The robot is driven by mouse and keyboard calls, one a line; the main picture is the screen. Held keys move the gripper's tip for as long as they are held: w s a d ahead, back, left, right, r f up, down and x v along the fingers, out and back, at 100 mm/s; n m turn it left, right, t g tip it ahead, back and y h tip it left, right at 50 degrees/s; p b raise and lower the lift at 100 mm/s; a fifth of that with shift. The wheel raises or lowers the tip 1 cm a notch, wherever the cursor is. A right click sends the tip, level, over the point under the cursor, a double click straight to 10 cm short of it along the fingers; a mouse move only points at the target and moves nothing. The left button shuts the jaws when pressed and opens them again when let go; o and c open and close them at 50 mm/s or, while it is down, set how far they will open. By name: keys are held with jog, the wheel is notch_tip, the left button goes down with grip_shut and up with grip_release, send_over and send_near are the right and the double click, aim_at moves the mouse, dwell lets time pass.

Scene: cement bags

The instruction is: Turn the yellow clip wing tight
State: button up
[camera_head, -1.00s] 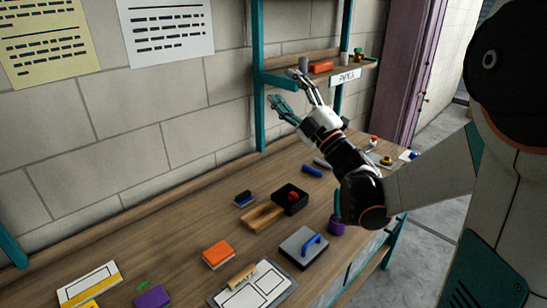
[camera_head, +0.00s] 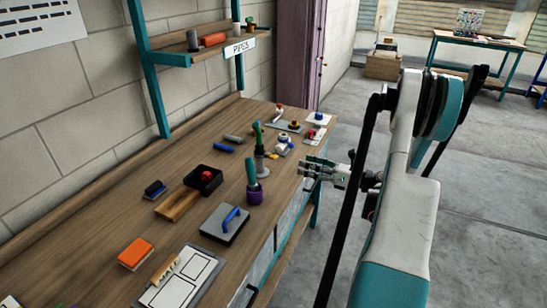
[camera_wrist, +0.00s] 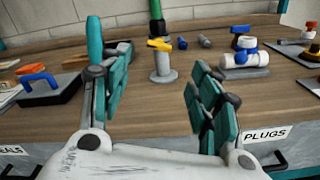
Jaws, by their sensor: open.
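The yellow clip wing (camera_wrist: 160,44) sits at the top of a grey upright post (camera_wrist: 163,66) in the wrist view, below a dark green upright piece (camera_wrist: 156,14). In the head view the post (camera_head: 259,166) stands on the bench, with the green piece (camera_head: 258,132) above it; the wing is too small there to tell its angle. My gripper (camera_head: 307,170) is at the bench's right edge, to the right of the post and apart from it. In the wrist view my gripper (camera_wrist: 160,82) is open and empty, its teal fingers on either side of the post, which is farther off.
A green-handled tool in a purple holder (camera_head: 254,195) stands nearer than the post. A grey float with a blue handle (camera_head: 225,222) and a black tray (camera_head: 203,180) lie on the bench.

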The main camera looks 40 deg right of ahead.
aim_at(276, 156)
jog(key=b+x, duration=0.2)
jog(key=x, duration=1.1)
jog(key=shift+w+a+r+b, duration=0.1)
jog(key=shift+w+a+b, duration=0.1)
jog(key=shift+w+b, duration=0.2)
jog(key=shift+c, duration=0.3)
jog(key=c, duration=1)
